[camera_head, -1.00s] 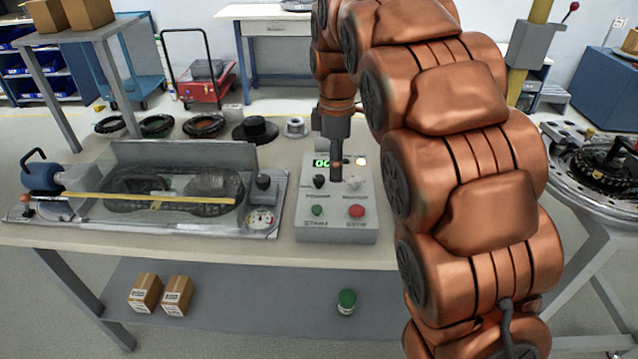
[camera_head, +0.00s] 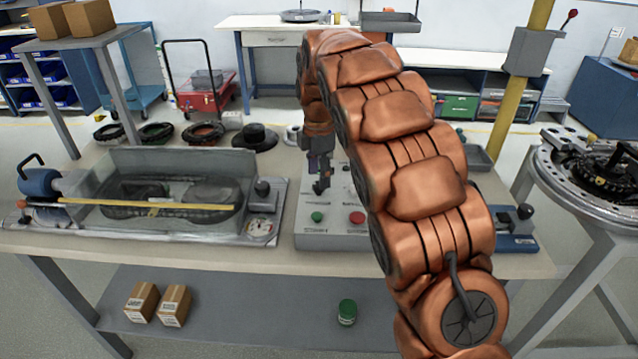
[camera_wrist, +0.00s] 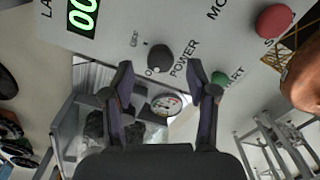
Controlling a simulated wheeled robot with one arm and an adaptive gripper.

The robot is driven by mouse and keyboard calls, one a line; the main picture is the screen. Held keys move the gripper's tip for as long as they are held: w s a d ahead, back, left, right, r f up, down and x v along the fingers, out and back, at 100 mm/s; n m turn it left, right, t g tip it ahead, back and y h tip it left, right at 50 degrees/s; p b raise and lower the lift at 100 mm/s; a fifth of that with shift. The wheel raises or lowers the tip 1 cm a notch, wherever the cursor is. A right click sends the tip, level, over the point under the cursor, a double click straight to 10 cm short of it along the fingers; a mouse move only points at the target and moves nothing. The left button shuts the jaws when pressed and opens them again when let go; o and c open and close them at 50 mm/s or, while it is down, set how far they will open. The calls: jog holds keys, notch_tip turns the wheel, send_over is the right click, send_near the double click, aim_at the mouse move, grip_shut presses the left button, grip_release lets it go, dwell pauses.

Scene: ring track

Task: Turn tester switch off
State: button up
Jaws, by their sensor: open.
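The tester control box (camera_head: 346,232) stands on the bench, grey, with a green button (camera_head: 317,217) and a red button (camera_head: 357,217). In the wrist view, the dark round knob (camera_wrist: 160,58) sits above the POWER label, with small position marks beside it. A lit green display (camera_wrist: 83,14) shows at the top left. Contact does not show.
A clear-walled test rig (camera_head: 170,200) with a gauge stands left of the box. A blue device with a lever (camera_head: 515,240) lies on the bench to the right. Several dark rings and a black hub (camera_head: 255,136) lie behind. My arm covers the right side of the box.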

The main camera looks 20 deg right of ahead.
aim_at(319, 189)
jog(key=shift+f, duration=1.85)
grip_shut()
